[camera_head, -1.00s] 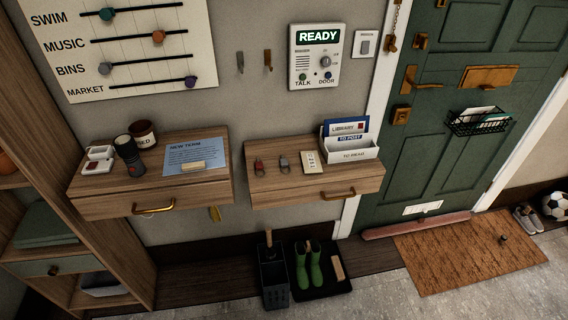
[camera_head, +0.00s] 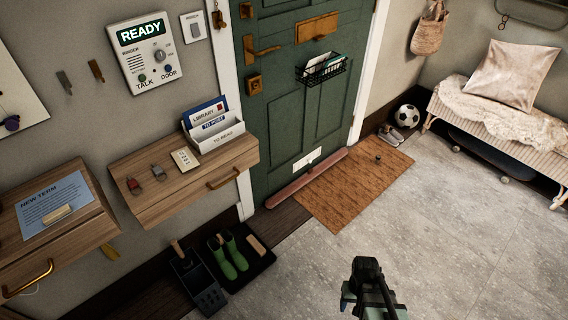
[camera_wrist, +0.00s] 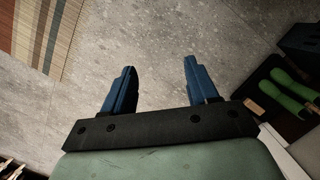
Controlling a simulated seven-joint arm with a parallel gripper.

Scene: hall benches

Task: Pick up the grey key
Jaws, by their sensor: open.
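The grey key (camera_head: 158,172) lies on the top of the right wooden wall drawer (camera_head: 150,212). It is between a red key (camera_head: 133,185) and a cream card with small marks (camera_head: 184,158). My gripper (camera_wrist: 158,68) shows in the wrist view with its two blue fingers wide apart and nothing between them. Only stone floor shows behind the fingers. In the head view, my arm's end is at the bottom, over the floor, well to the right of and apart from the key. The key does not show in the wrist view.
A letter holder (camera_head: 219,134) stands at the right of the drawer top. Green boots (camera_head: 235,252) stand on a dark tray below. A doormat (camera_head: 352,190) lies before the green door (camera_head: 290,90). The open floor is clear around my arm.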

